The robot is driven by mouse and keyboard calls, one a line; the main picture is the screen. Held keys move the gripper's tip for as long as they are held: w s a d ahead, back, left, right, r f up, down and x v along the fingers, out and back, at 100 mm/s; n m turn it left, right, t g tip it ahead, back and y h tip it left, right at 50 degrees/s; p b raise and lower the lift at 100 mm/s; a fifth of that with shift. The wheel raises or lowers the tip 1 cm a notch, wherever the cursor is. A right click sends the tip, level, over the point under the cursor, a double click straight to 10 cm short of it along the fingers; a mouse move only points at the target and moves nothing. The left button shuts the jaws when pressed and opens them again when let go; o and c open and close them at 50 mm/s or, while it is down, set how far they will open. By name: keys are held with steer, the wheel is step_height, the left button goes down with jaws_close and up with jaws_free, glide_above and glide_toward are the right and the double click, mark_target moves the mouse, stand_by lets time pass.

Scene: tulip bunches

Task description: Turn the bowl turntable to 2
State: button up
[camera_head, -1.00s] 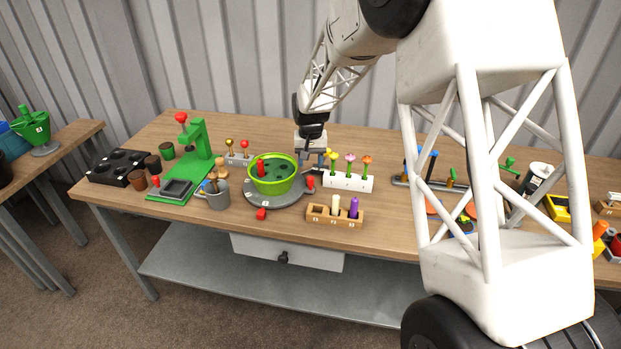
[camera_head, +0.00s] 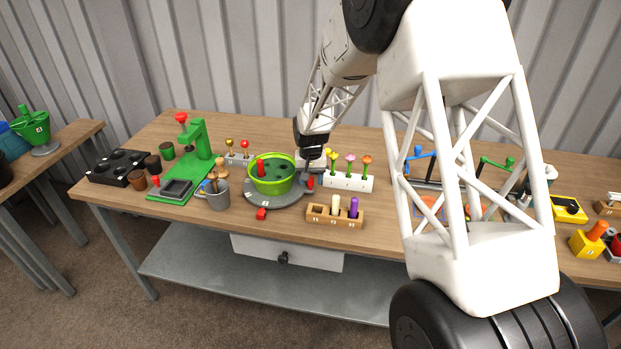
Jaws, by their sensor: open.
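The bowl turntable is a grey disc (camera_head: 273,200) near the front edge of the table. A bright green bowl (camera_head: 272,183) with a dark green inside and a red part stands on it. A red knob or marker (camera_head: 262,214) sits at the disc's front. Another red knob (camera_head: 310,182) is at its right side. The number marks on the disc are too small to read. My gripper (camera_head: 308,178) is open and low at the right rim of the turntable, close by the right red knob. Whether it touches the knob I cannot tell.
A white block with flower-like pegs (camera_head: 348,182) stands just right of my gripper. A wooden block with pegs (camera_head: 335,217) is at the front right. A grey cup with tools (camera_head: 216,195) and a green press (camera_head: 198,150) stand to the left.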

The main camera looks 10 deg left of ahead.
steer(key=shift+c, duration=0.3)
jaws_close()
steer(key=shift+w, duration=0.15)
steer(key=shift+w+a+n, duration=0.15)
steer(key=shift+w+n, duration=0.75)
steer(key=shift+w, duration=0.05)
steer(key=shift+w+a+n, duration=0.2)
steer(key=shift+w+n, duration=0.4)
steer(key=shift+w, duration=0.05)
steer(key=shift+w+a+n, duration=0.2)
steer(key=shift+w+n, duration=0.4)
steer(key=shift+w, duration=0.05)
steer(key=shift+w+a+n, duration=0.3)
steer(key=shift+w+n, duration=0.25)
steer(key=shift+n, duration=0.05)
steer(key=shift+w+a+n, duration=0.3)
steer(key=shift+w+n, duration=0.25)
steer(key=shift+n, duration=0.05)
steer(key=shift+w+a+n, duration=0.7)
steer(key=shift+w+n, duration=0.15)
steer(key=shift+n, duration=0.15)
